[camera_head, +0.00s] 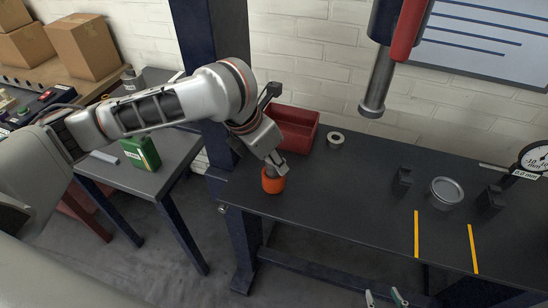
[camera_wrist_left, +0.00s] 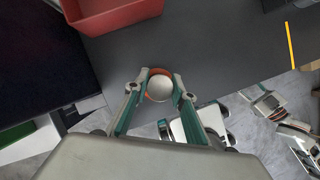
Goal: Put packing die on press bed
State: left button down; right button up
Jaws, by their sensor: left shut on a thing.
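An orange cylinder (camera_head: 272,182), which I take for the packing die, stands upright near the bench's left front edge. My left gripper (camera_wrist_left: 159,82) is shut around it from above. In the left wrist view the fingertips touch both sides of its orange rim, around a pale round centre. A silver disc (camera_head: 446,191) lies between two black blocks on the dark bench (camera_head: 340,190); I cannot tell which part is the press bed. A press ram (camera_head: 376,85) hangs above the back of the bench. My right gripper (camera_head: 385,298) is open and empty at the bottom edge.
A red bin (camera_head: 293,127) and a pale ring (camera_head: 336,138) stand behind the cylinder. Black blocks (camera_head: 402,180) and yellow strips (camera_head: 417,234) flank the disc area. A dial gauge (camera_head: 535,158) stands far right. The bench between cylinder and left block is clear.

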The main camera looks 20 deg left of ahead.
pick_arm(q)
jog(key=shift+f, duration=0.1)
dwell(0.6)
jog(key=c, duration=1.6)
grip_release()
jog(key=shift+f, duration=0.2)
jog(key=shift+s+a+r, duration=0.1)
jog(key=shift+r, duration=0.2)
jog(key=v, duration=1.1)
jog(key=shift+r, duration=0.3)
grip_shut()
